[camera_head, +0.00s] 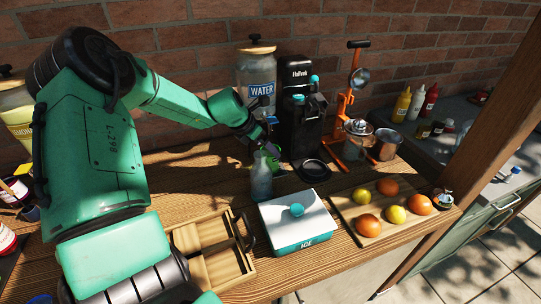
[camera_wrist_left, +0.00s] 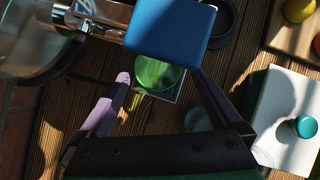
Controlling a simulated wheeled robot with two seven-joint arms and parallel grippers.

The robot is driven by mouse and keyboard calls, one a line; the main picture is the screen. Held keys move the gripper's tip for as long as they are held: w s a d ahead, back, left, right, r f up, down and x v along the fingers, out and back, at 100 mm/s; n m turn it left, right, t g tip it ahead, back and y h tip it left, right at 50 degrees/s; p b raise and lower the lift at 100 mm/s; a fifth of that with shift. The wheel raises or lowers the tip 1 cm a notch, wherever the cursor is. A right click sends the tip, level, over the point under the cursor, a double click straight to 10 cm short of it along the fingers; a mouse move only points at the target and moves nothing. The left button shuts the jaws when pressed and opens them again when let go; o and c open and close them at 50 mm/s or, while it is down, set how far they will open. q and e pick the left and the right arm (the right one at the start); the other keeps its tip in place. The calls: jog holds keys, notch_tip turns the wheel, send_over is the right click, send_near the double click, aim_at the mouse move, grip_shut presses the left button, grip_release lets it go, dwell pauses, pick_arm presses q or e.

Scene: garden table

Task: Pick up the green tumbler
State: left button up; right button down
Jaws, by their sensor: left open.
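The green tumbler (camera_wrist_left: 158,72) shows in the left wrist view between the spread fingers of my left gripper (camera_wrist_left: 160,84). The tumbler's far part is hidden by a blue block in front of it. In the head view the tumbler (camera_head: 273,163) is small, behind a grey-blue bottle and partly covered. My left gripper (camera_head: 266,147) is open there, reaching down beside the water dispenser, just above the tumbler. I cannot tell whether a finger touches it. My right gripper is in neither view.
The water dispenser (camera_head: 257,75) and black coffee machine (camera_head: 300,110) stand close behind. The bottle (camera_head: 261,180), white ICE box (camera_head: 297,222) and wooden tray (camera_head: 250,268) are in front. A fruit board (camera_head: 378,238) lies to the right. The blue tap lever (camera_wrist_left: 172,22) overhangs the wrist view.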

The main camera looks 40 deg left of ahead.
pick_arm(q)
jog(key=p+x, duration=0.1)
jog(key=x, duration=0.3)
jog(key=shift+a+f, duration=0.15)
jog(key=shift+f, duration=0.1)
jog(key=shift+w+f, duration=0.3)
jog(key=shift+f, duration=0.05)
jog(key=shift+s+r, duration=0.15)
jog(key=c, duration=1.5)
jog(key=shift+o, duration=0.2)
